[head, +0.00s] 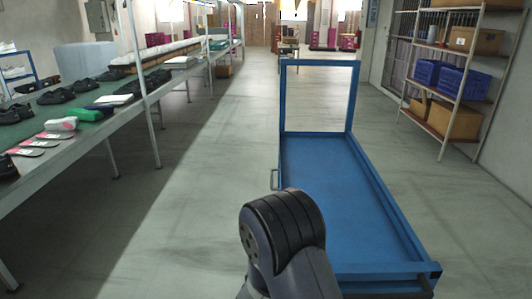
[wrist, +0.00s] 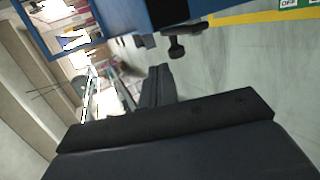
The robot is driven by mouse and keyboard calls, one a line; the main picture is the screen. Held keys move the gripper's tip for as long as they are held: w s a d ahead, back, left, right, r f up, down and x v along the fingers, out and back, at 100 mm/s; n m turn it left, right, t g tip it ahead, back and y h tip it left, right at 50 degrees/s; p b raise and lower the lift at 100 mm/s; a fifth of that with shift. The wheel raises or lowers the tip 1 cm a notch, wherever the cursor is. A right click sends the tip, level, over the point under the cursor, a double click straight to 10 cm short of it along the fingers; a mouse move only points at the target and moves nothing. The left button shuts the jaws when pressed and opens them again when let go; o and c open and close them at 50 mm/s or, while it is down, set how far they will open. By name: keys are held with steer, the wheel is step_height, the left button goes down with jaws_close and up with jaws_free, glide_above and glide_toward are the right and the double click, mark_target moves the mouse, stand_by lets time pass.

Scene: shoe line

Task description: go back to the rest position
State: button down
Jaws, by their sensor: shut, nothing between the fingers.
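My gripper (wrist: 157,70) shows in the wrist view as two dark fingers side by side near the middle, shut with nothing between them. In the head view only a dark joint of my own arm shows at the bottom centre, and the gripper itself is out of that view. The blue cart (head: 335,180) stands just beyond and to the right of my arm, with a bare, empty deck. Part of the blue cart frame (wrist: 175,12) and a dark caster (wrist: 178,47) show above the fingertips in the wrist view.
A long work table (head: 95,140) with black shoes, insoles and a green item runs along the left. A shelf rack (head: 440,85) with blue bins (head: 463,83) and cardboard boxes stands at the right wall. The floor aisle (head: 215,150) between table and cart is clear.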

steer(key=shift+s+t+b, duration=0.25)
steer(key=shift+t+b, duration=0.15)
steer(key=shift+b, duration=0.9)
